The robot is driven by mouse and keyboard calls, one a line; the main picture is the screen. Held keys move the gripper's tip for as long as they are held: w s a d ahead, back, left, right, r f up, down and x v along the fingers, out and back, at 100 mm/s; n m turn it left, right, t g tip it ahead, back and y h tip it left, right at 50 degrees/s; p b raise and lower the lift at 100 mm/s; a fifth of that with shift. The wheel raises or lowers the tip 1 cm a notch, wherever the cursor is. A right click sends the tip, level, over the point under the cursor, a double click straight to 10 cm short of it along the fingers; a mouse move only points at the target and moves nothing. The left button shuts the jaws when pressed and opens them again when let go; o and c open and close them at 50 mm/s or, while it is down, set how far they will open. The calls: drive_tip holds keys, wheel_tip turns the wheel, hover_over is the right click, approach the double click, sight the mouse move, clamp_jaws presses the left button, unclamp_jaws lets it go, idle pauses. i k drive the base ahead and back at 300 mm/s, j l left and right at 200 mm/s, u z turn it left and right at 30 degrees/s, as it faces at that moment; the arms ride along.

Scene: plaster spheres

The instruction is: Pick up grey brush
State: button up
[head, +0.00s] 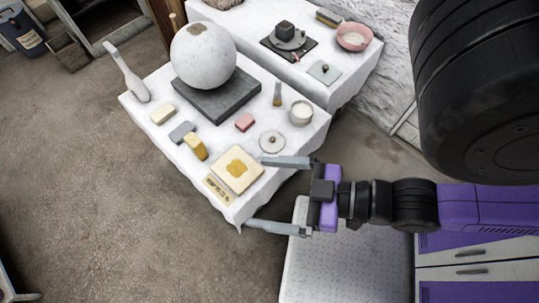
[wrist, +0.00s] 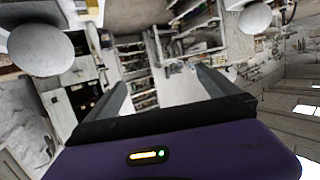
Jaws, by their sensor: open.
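No object in the head view is plainly a grey brush. A pale grey-white long-handled tool (head: 130,75), perhaps a brush, stands at the white table's left corner, left of the sphere. A small upright brush-like piece (head: 277,94) with a tan lower part is right of the sphere. A grey block (head: 182,132) lies near the front left edge. My gripper (head: 257,192) is open and empty at the table's front right corner, apart from all of these. In the wrist view my gripper (wrist: 163,80) has nothing between its fingers.
A large plaster sphere (head: 203,55) sits on a dark slab (head: 217,94) on the white table (head: 291,147). A square plate with a yellow patch (head: 237,169) lies close to my fingers. A white cup (head: 301,113) stands right. Open floor (head: 90,190) lies left.

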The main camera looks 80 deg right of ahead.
sight(277, 95)
drive_tip(key=j+z, duration=0.1)
drive_tip(key=z, duration=0.7)
drive_tip(key=j+z, duration=0.1)
drive_tip(key=z, duration=0.25)
drive_tip(key=k+z, duration=0.1)
drive_tip(key=z, duration=0.3)
drive_tip(key=k+j+u, duration=0.5)
drive_tip(key=j, duration=0.1)
